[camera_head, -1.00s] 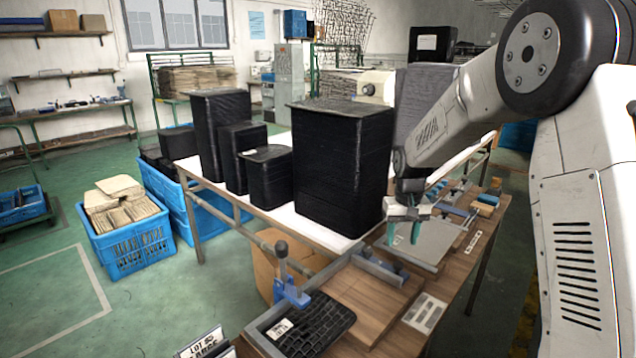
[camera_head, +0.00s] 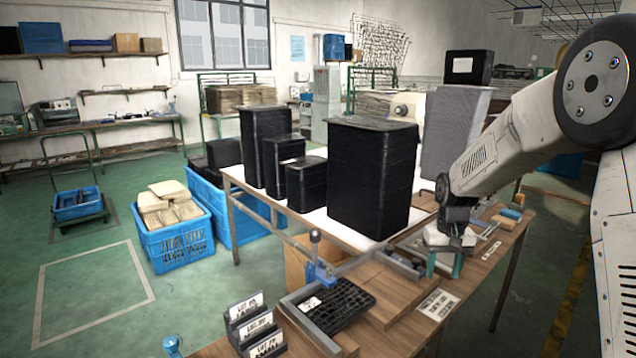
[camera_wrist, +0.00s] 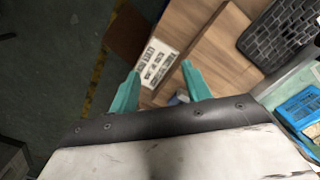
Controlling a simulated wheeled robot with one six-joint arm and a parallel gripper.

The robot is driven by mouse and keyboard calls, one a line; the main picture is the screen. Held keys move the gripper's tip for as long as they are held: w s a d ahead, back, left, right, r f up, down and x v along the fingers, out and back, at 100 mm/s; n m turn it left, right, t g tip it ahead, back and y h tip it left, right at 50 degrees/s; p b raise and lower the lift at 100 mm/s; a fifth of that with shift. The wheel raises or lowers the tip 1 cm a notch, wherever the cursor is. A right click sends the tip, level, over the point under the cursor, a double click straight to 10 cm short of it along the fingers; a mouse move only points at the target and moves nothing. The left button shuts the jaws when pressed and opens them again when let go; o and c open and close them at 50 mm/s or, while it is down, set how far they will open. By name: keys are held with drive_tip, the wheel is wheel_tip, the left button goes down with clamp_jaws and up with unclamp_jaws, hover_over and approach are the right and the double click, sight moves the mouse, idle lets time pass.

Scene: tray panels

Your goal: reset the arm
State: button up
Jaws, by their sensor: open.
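My gripper (camera_head: 445,266) hangs over the right part of the wooden workbench (camera_head: 402,312) in the head view, with its teal fingers pointing down. In the wrist view my gripper (camera_wrist: 157,88) shows two teal fingers spread apart with nothing held between them. A white printed label (camera_wrist: 158,62) lies on the wood beyond the fingertips. The same label (camera_head: 438,304) shows in the head view, in front of my gripper.
A black tray panel (camera_head: 340,304) lies on the bench beside a blue-handled clamp (camera_head: 320,268). Lot card holders (camera_head: 252,326) stand at the near left. Tall black stacks (camera_head: 368,180) stand on the table behind. Open green floor (camera_head: 100,240) lies to the left.

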drive_tip(key=s+a+r, duration=0.1)
drive_tip(key=s+r, duration=0.4)
drive_tip(key=s, duration=0.7)
drive_tip(key=s+a+r+t, duration=0.1)
drive_tip(key=s+r, duration=0.4)
drive_tip(key=s, duration=0.8)
drive_tip(key=s+a+r+n, duration=0.1)
drive_tip(key=s+r, duration=0.4)
drive_tip(key=s, duration=0.8)
drive_tip(key=shift+s+a+t, duration=0.2)
drive_tip(key=shift+a+t, duration=0.2)
drive_tip(key=shift+a, duration=0.35)
